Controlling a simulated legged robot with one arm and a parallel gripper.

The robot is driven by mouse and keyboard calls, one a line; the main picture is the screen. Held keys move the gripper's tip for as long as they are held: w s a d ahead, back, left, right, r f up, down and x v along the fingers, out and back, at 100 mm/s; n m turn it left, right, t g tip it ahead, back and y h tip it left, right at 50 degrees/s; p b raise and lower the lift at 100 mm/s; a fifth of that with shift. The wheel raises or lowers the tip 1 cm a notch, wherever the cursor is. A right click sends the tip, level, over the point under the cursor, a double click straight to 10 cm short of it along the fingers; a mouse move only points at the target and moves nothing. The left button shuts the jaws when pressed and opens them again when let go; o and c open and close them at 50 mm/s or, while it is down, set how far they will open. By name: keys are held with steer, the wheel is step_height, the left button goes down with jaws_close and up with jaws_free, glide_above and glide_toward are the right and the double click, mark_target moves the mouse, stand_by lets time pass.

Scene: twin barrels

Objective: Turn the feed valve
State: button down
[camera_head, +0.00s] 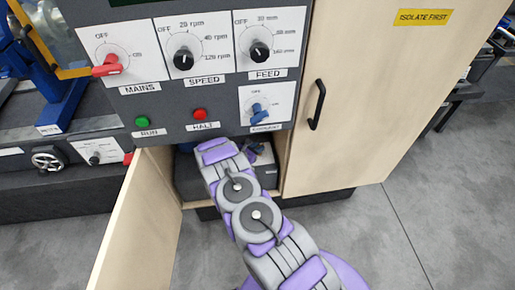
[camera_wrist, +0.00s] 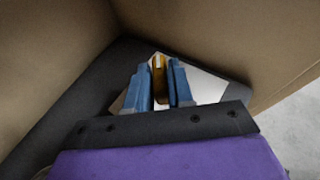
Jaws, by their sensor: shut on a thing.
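In the wrist view, a narrow brass-yellow handle (camera_wrist: 158,79), which appears to be the feed valve, stands in front of a white plate. The plate's label cannot be read. My gripper (camera_wrist: 161,88) has its two blue fingers on either side of the handle and is shut on it. The fingers hide the handle's lower part and much of the plate. In the head view, my arm reaches into the open cabinet below the control panel, and the handle cannot be made out there.
The control panel (camera_head: 212,103) overhangs my arm, with MAINS, SPEED and FEED knobs and a blue knob (camera_head: 258,112). An open wooden door (camera_head: 145,225) stands left of my arm. A second wooden door (camera_head: 355,100) with a black handle is at right. Grey floor is clear at lower right.

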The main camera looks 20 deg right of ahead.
steer(key=shift+a+f, duration=0.2)
steer(key=c, duration=1.1)
jaws_free()
steer(key=shift+o, duration=1.4)
steer(key=shift+r, duration=0.1)
steer(key=p+v, duration=0.4)
steer(key=v, duration=1.3)
steer(key=shift+a, duration=0.2)
steer(key=shift+s+r, duration=0.1)
steer(key=shift+r, duration=0.05)
